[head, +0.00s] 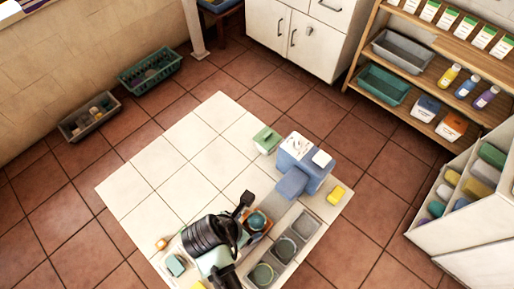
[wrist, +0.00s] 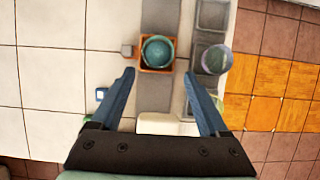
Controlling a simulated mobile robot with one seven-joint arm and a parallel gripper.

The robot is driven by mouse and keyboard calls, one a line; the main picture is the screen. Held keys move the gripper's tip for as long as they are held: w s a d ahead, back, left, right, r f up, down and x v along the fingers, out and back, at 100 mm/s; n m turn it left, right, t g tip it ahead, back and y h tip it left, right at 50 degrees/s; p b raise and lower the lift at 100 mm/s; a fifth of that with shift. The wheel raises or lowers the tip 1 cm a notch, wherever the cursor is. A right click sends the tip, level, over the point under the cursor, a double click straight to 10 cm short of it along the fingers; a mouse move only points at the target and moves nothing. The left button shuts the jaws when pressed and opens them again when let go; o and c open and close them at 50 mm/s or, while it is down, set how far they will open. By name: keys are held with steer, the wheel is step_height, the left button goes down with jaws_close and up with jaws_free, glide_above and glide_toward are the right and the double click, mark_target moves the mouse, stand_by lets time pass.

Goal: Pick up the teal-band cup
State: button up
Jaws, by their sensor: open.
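A round teal cup (wrist: 157,51), seen from above, sits in a small orange square holder (wrist: 146,67) in the wrist view. It also shows in the head view (head: 257,220), right beside my dark arm. Its band cannot be made out clearly. My gripper (wrist: 158,75) is open and empty, its two blue fingers spread wide. In the wrist picture the fingertips lie just below the cup, one to each side of it; the height gap cannot be told. A second cup (wrist: 216,59), greyish purple, stands to the right over a grey tray.
The white tiled top (head: 180,150) is clear at left.

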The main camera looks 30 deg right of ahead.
mark_target(261, 220)
steer(key=x, duration=0.4)
steer(key=shift+w+d+f, duration=0.1)
steer(key=shift+w, duration=0.05)
steer(key=shift+w+d+x, duration=0.1)
steer(key=shift+d+x, duration=0.05)
steer(key=shift+x, duration=1.15)
steer(key=shift+w+d+x, duration=0.15)
steer(key=shift+x, duration=1.2)
steer(key=c, duration=1.1)
steer(key=shift+r, duration=0.2)
